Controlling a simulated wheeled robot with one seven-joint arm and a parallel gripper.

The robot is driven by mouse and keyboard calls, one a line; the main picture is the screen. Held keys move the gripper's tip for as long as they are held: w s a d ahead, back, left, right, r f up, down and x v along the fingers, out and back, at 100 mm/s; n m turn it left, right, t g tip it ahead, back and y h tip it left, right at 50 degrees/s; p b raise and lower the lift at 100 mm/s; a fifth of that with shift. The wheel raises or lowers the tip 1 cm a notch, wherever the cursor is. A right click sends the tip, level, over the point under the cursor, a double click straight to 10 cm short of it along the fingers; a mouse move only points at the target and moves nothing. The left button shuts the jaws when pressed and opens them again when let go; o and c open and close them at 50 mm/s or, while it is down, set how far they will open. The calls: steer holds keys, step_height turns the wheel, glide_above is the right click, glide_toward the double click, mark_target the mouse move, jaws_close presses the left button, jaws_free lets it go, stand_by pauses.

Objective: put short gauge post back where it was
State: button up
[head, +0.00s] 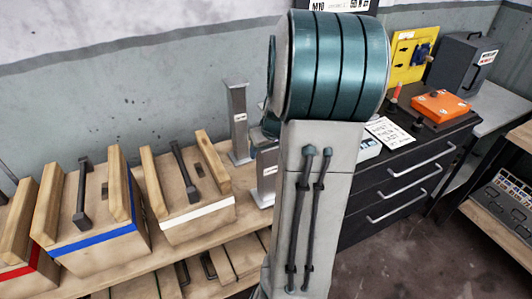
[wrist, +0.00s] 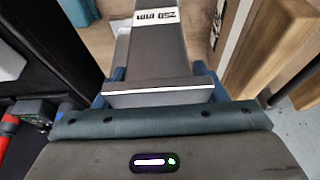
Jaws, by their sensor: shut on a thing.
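The short gauge post (wrist: 160,48) is a grey block with a white label reading 250 mm, upside down in the wrist view. My gripper (wrist: 158,88) is shut on it, with a blue finger on each side. In the head view the held post (head: 264,178) shows only in part, just left of my arm, which hides the rest of it and most of my gripper. I cannot tell whether its foot touches the bench. A taller grey post (head: 238,122) stands upright on the wooden bench, behind and left of the held one.
Wooden boxes with a white stripe (head: 198,219) and a blue stripe (head: 95,240) stand left on the bench; the white-striped one is close to the post. A black drawer cabinet (head: 400,185) stands right, bearing an orange box (head: 441,106) and a printed sheet (head: 390,132).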

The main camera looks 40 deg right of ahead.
steer(key=shift+f, duration=1.25)
steer(key=o, duration=1.9)
steer(key=shift+c, duration=0.2)
